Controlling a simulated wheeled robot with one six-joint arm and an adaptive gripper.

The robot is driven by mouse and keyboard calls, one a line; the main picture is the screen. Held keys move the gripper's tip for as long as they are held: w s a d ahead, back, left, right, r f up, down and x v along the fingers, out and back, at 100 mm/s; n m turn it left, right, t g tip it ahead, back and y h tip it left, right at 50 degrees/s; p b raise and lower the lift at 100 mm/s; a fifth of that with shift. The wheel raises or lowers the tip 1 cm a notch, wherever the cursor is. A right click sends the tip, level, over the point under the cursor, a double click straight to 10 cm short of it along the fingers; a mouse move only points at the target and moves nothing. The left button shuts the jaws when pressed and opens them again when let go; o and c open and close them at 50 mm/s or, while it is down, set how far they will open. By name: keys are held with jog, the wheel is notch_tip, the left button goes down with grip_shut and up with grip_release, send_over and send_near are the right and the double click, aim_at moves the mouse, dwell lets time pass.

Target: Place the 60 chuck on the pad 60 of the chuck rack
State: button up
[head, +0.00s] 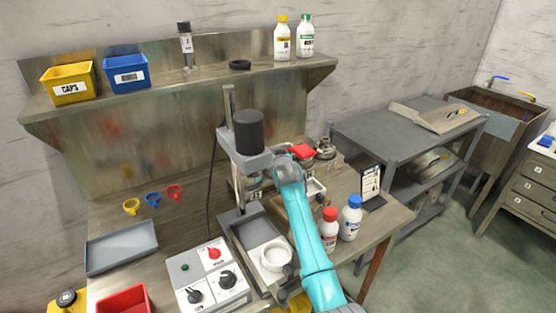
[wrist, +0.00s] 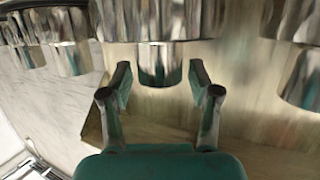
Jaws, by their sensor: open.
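In the wrist view my gripper (wrist: 160,80) is open, one finger on each side of a small shiny metal cylinder (wrist: 160,62) beneath a wider metal body (wrist: 160,20). I cannot tell whether the fingers touch it or whether it is the 60 chuck; no number is readable. In the head view my teal arm reaches up to the capping machine (head: 245,157), and its bent wrist hides most of the space under the machine head. A metal piece (head: 325,146) stands just right of a red block on the bench. I cannot make out the rack's pad 60.
A red-capped bottle (head: 328,229) and a blue-capped bottle (head: 350,218) stand right of my arm, near a small sign (head: 371,184). A white cup (head: 275,257) sits on the machine base. A control box (head: 209,275) stands left. More shiny metal bodies (wrist: 300,75) flank my gripper.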

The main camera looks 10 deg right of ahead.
jog(key=v, duration=1.2)
jog(key=shift+f, duration=0.1)
